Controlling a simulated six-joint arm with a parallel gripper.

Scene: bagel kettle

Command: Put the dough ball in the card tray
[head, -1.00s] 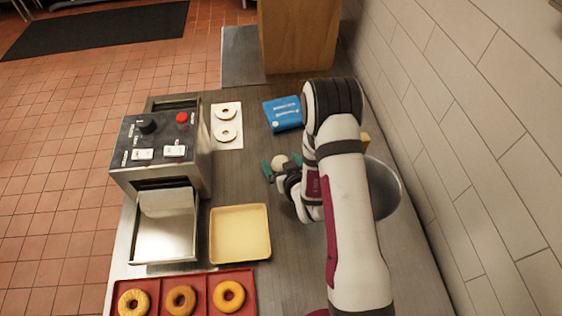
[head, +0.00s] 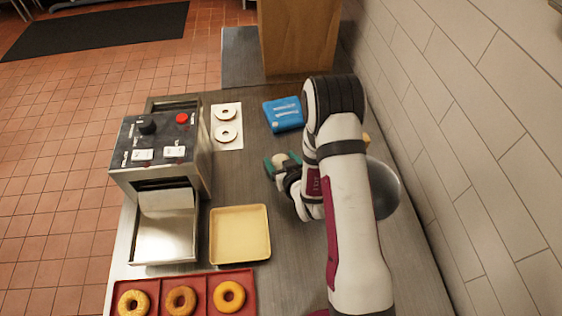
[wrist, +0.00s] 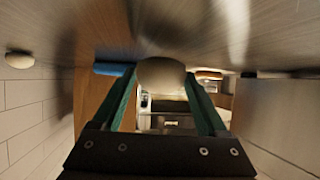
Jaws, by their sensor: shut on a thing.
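The dough ball (head: 280,160) is a small pale round lump above or on the steel counter, left of my arm. My gripper (head: 282,161) has its teal fingers shut on it. In the wrist view the dough ball (wrist: 161,72) sits between the tips of both fingers. I cannot tell whether it is clear of the counter. The card tray (head: 240,207) is a shallow, pale yellow square tray, empty, nearer the front and left of my gripper.
A metal machine with knobs (head: 160,148) stands left. A red tray (head: 207,304) with doughnuts lies in front. A blue box (head: 283,114) and a white sheet with two rings (head: 227,144) lie behind. A metal bowl (head: 386,190) is partly hidden by my arm. The tiled wall is right.

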